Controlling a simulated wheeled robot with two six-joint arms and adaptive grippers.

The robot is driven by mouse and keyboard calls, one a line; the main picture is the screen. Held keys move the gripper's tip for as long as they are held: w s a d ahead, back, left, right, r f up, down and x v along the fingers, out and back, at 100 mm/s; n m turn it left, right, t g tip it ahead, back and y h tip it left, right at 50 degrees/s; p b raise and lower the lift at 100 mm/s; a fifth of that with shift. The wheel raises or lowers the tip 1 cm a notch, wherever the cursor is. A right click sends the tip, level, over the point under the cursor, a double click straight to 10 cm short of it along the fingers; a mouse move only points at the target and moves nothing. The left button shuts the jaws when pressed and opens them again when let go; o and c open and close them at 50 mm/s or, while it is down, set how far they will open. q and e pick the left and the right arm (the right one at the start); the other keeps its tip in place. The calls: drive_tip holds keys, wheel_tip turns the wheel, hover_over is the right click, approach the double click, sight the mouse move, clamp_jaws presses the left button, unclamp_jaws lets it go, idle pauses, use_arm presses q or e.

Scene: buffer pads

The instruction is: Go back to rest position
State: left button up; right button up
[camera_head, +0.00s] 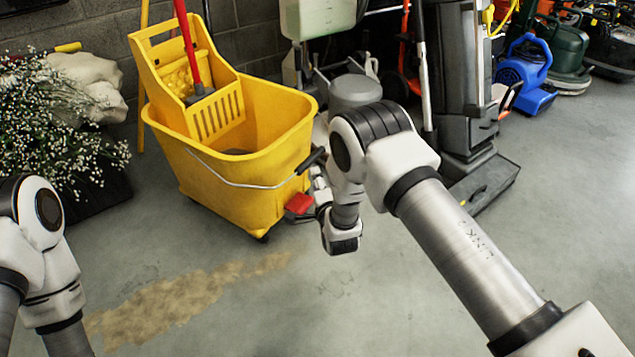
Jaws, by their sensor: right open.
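My right arm comes in from the lower right and bends at a large joint near the middle. My right gripper (306,188) shows small and partly hidden by its own wrist, at the right side of the yellow mop bucket (245,195). Its jaws are open, and I see nothing held in them. I cannot tell whether it touches the bucket. A small red piece (299,203) shows right by the gripper; I cannot tell what it belongs to. Part of my left arm shows at the left edge, but its gripper is out of the frame.
White-flowered plants (60,120) stand at the left. A grey floor machine (465,110) stands behind my right arm, and a blue blower (525,75) is further back right. The concrete floor (235,310) in front is clear, with a brown stain.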

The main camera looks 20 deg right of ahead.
idle(0.3)
drive_tip(key=s+d+f+n+g+p, duration=0.1)
drive_tip(key=s+d+f+g+p, duration=0.15)
drive_tip(key=s, duration=0.45)
drive_tip(key=s+d+f+n+g+p, duration=0.1)
drive_tip(key=s+d+f+n+g, duration=0.15)
drive_tip(key=s, duration=0.45)
drive_tip(key=s+d+f+g+p, duration=0.1)
drive_tip(key=s+d+f+g, duration=0.2)
drive_tip(key=s, duration=0.4)
drive_tip(key=s+a+f+n+g, duration=0.1)
drive_tip(key=s+n+g, duration=0.4)
drive_tip(key=s, duration=0.7)
drive_tip(key=s+a+f+n+g, duration=0.1)
drive_tip(key=s+a+n+g, duration=0.15)
drive_tip(key=s+n, duration=0.65)
wheel_tip(320, 180, up, 38)
drive_tip(key=s+p, duration=0.2)
drive_tip(key=p, duration=3.6)
drive_tip(key=shift+s+d+r+m+g+y, duration=0.15)
drive_tip(key=shift+s+d+m+g+y, duration=0.2)
drive_tip(key=shift+s+g+y, duration=0.1)
